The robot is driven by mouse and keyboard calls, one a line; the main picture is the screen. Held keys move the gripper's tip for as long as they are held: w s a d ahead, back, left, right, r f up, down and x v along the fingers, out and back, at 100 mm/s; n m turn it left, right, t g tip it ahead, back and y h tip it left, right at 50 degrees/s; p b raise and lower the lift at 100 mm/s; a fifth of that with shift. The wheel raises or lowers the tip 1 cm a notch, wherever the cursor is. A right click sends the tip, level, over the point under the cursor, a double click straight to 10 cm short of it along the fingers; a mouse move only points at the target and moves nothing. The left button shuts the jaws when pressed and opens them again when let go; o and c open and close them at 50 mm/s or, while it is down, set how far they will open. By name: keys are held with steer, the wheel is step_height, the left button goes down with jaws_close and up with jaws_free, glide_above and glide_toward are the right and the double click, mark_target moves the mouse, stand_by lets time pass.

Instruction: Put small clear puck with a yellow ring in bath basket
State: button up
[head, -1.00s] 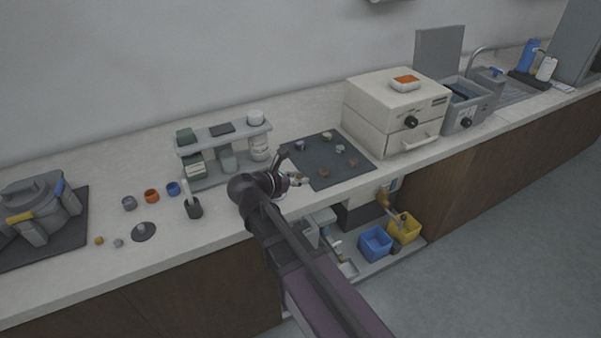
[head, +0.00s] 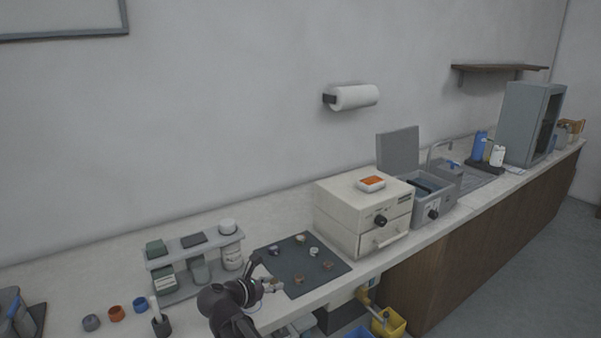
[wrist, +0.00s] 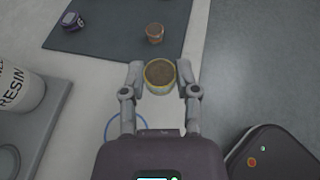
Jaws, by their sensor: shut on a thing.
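The puck (wrist: 160,75) has a yellow ring around its edge, and its middle looks brownish in the wrist view. My gripper (wrist: 161,80) is shut on it, with one finger on each side. In the head view my gripper (head: 270,285) is over the front of the counter, just left of the dark mat's front corner. The puck is hard to make out there. The grey bath (head: 434,208) stands open to the right of the cream oven-like box. The dark basket (head: 428,185) sits in its top, its inside not clear from here.
The dark mat (head: 285,262) holds several small pucks. The cream box (head: 340,213) stands between the mat and the bath. A rack (head: 195,242) with jars is close left of my gripper. A sink (head: 485,181) lies beyond the bath.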

mark_target(271, 283)
step_height(271, 283, up, 9)
steer(key=p, duration=0.8)
stand_by(0.7)
